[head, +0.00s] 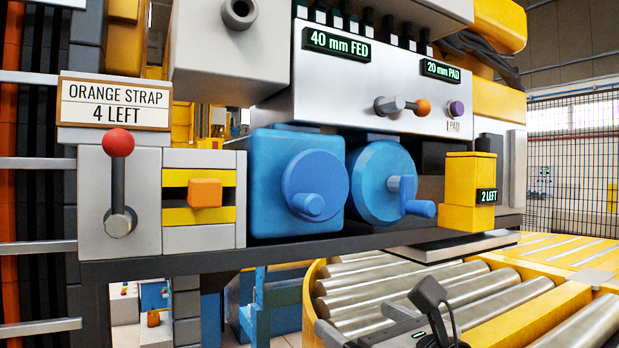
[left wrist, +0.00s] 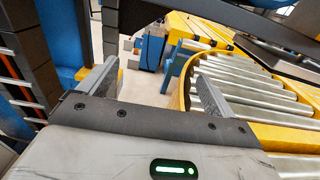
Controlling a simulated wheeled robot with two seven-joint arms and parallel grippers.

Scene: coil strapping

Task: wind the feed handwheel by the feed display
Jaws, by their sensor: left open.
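The feed display (head: 336,43) is lit and reads "40 mm FED" on the pale machine panel. Two blue wheels with crank knobs sit below it. The left wheel (head: 318,178), on a blue housing, is almost under the display, its knob at its lower part. The right wheel (head: 374,182) is a larger disc with its knob at the right. I cannot tell for certain which is the feed handwheel. My right gripper is not in view.
A red-knobbed lever (head: 118,180) and an orange block (head: 205,192) are left of the wheels; a yellow box (head: 470,185) is right. A dark ledge (head: 200,262) runs beneath.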

